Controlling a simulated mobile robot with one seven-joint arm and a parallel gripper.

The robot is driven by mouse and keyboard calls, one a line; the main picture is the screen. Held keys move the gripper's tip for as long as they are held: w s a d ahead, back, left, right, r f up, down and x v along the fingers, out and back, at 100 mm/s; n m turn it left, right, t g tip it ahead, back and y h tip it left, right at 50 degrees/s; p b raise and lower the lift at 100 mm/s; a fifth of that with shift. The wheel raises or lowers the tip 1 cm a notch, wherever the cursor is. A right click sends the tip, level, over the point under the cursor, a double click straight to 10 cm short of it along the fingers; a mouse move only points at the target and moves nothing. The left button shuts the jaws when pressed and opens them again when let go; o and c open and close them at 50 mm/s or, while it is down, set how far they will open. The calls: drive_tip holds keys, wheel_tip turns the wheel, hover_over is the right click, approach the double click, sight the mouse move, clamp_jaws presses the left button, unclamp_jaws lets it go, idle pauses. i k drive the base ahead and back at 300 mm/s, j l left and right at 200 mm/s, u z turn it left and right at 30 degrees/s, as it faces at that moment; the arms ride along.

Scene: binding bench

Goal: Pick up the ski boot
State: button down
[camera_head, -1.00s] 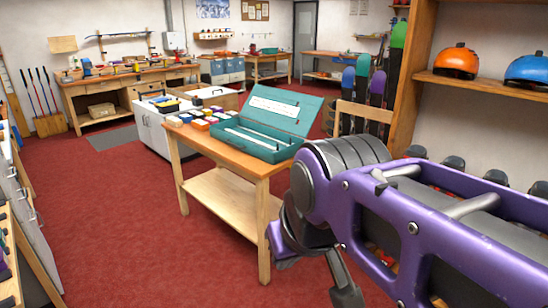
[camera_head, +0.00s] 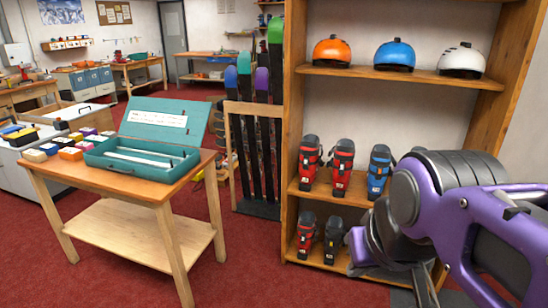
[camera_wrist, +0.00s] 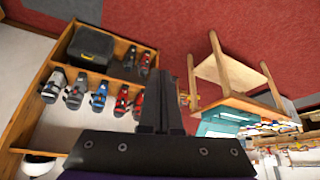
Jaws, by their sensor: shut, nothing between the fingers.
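Several ski boots stand on the wooden rack. In the head view, the upper boot shelf holds a red boot (camera_head: 309,163), another red boot (camera_head: 341,167) and a blue boot (camera_head: 379,171). The lower shelf holds a red-and-black boot (camera_head: 306,235) and a dark boot (camera_head: 333,239). The wrist view shows the upper row too, with a blue boot (camera_wrist: 99,97), a red boot (camera_wrist: 121,101) and a grey-white boot (camera_wrist: 54,86). My gripper (camera_wrist: 162,75) is shut and empty, apart from the boots. My arm hides the rack's right part in the head view.
The wooden rack (camera_head: 290,120) has helmets on its top shelf, including an orange helmet (camera_head: 332,51). A black box (camera_wrist: 90,46) sits on its lower shelf. A table (camera_head: 120,178) with a teal case (camera_head: 140,160) stands left. Skis (camera_head: 262,85) stand beside the rack. Red floor is open in front.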

sight(344, 151)
drive_tip(key=z, duration=0.45)
drive_tip(key=i, duration=0.45)
drive_tip(key=i+j+z, duration=0.1)
drive_tip(key=i, duration=0.35)
